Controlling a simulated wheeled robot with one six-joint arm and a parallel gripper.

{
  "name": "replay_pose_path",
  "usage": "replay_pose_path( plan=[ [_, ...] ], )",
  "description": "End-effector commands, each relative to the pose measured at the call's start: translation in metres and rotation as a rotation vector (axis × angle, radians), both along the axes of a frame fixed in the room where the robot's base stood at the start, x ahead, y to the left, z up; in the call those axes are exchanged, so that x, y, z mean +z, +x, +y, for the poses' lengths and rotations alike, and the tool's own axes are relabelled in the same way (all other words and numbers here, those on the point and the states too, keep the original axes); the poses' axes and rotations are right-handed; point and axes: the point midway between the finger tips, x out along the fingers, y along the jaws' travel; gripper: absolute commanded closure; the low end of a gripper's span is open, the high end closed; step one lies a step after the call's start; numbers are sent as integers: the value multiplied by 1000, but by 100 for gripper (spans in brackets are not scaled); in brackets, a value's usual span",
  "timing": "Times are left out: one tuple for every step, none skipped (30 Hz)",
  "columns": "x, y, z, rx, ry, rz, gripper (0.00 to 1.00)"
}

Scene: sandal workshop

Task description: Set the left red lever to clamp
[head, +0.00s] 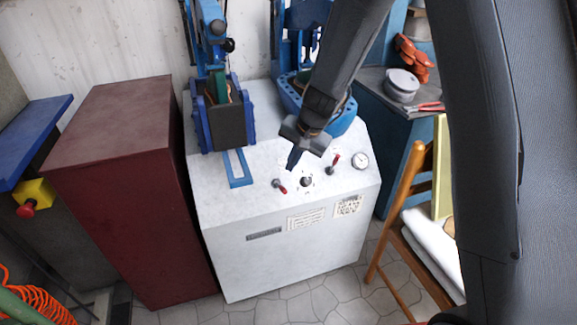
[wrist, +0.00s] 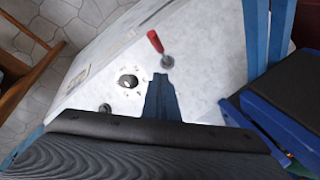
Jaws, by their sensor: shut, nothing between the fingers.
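The left red lever (head: 280,187) is on the white machine's sloped front panel, its handle leaning toward the front edge. It also shows in the wrist view (wrist: 156,42), with a round grey base at its foot. My gripper (head: 293,162) is shut and empty, pointing down over the panel just behind the lever. In the wrist view the blue fingers (wrist: 160,80) end close to the lever's base; I cannot tell whether they touch it. The handle is outside the fingers.
A black knob (head: 306,181) sits right of the lever, then a second red lever (head: 333,162) and a gauge (head: 361,160). A blue U-shaped strip (head: 237,169) lies to the left. A dark red cabinet (head: 110,170) and a wooden chair (head: 400,215) flank the machine.

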Motion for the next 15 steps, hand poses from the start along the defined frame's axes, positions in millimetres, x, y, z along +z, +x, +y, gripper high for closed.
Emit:
replay_pose_path(
  plan=[
    [10, 3, -7, -3, -1, -2, 100],
    [15, 5, -11, -2, -1, -1, 100],
    [19, 2, -14, -1, 0, -2, 100],
    [21, -3, -16, -1, 0, -2, 100],
    [23, -7, -18, -1, 0, -2, 100],
    [27, -13, -20, 0, 0, -2, 100],
    [30, -17, -22, 1, 0, -3, 100],
    [33, -21, -24, 1, 0, -3, 100],
    [37, -27, -27, 1, 0, -3, 100],
    [40, -31, -29, 1, 0, -3, 100],
    [43, -35, -30, 2, -1, -3, 100],
    [47, -40, -33, 2, -1, -3, 100],
    [50, -43, -35, 2, -1, -3, 100],
    [52, -47, -37, 2, -1, -3, 100],
    [55, -51, -39, 3, 0, -2, 100]
  ],
)
